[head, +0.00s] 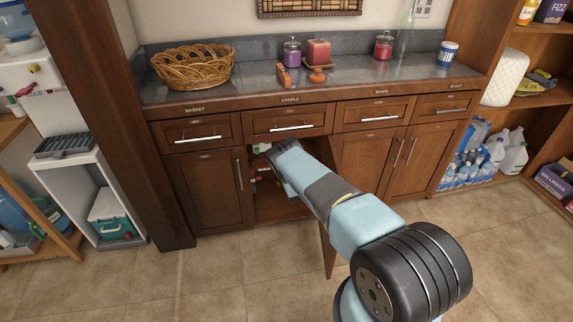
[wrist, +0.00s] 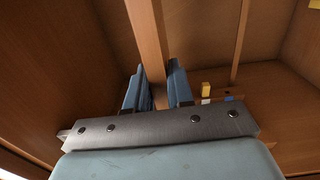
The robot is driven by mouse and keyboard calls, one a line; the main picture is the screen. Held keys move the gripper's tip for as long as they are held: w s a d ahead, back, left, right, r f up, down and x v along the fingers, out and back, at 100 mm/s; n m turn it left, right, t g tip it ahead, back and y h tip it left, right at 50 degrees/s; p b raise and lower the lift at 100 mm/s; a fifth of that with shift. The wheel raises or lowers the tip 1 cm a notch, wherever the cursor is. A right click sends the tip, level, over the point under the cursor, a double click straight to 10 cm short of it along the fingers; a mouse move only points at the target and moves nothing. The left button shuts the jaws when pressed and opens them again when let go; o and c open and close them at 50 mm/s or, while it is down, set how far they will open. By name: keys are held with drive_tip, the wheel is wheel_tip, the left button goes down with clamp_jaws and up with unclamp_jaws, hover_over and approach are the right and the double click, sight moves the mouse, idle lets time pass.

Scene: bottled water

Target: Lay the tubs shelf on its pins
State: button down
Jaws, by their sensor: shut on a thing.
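My gripper (wrist: 158,80) is inside the open cupboard under the candle drawer. In the wrist view its two blue fingers are shut on a wooden board (wrist: 146,35), which appears to be the tubs shelf. The board's narrow edge lies between the fingers and runs up out of the picture. In the head view my arm reaches into the cupboard opening and hides most of the inside, including the held board. I cannot make out the shelf pins, or whether the board touches any of them.
The open cupboard door (head: 327,225) stands out at the right of the opening, close to my arm. The candle drawer (head: 290,121) above is shut. Small yellow (wrist: 206,89) and blue (wrist: 229,99) things lie to the right of my fingers. The floor in front is clear.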

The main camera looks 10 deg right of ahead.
wheel_tip(320, 180, down, 6)
drive_tip(key=shift+f, duration=0.2)
idle(0.6)
idle(0.5)
drive_tip(key=c, duration=1)
unclamp_jaws()
drive_tip(key=shift+o, duration=0.5)
drive_tip(key=shift+f, duration=0.1)
drive_tip(key=shift+s, duration=0.15)
drive_tip(key=s, duration=1.3)
drive_tip(key=shift+s+f, duration=0.15)
drive_tip(key=shift+s, duration=0.1)
